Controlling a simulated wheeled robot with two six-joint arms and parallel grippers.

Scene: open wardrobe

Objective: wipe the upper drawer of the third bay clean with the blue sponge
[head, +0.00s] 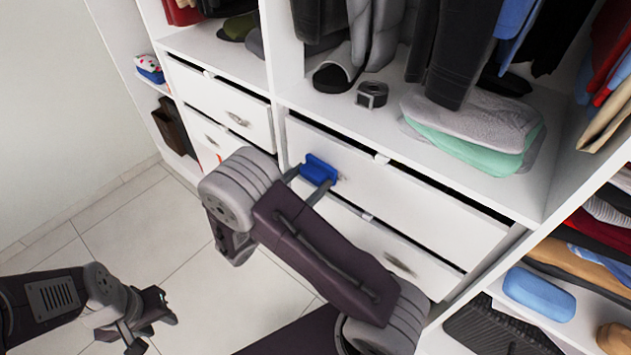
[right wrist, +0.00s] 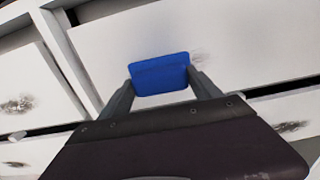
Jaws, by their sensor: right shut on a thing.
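The blue sponge (head: 319,170) is at the front of the upper drawer (head: 420,200) of the middle bay in the head view. My right gripper (head: 316,182) is shut on it. In the right wrist view the sponge (right wrist: 160,74) lies flat between the fingertips, facing the white drawer front (right wrist: 250,40). A grey mark (right wrist: 198,58) shows just right of the sponge; I cannot tell whether it is a smudge or a handle. Contact with the drawer is hard to judge. My left gripper (head: 150,318) looks open, low over the floor at lower left.
The lower drawer (head: 385,250) is below, with a grey patch on its front. Left-bay drawers (head: 220,105) stand beside. Folded clothes (head: 470,125) and a rolled belt (head: 372,94) lie on the shelf above. A blue case (head: 540,293) is at right. Tiled floor (head: 170,255) is clear at left.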

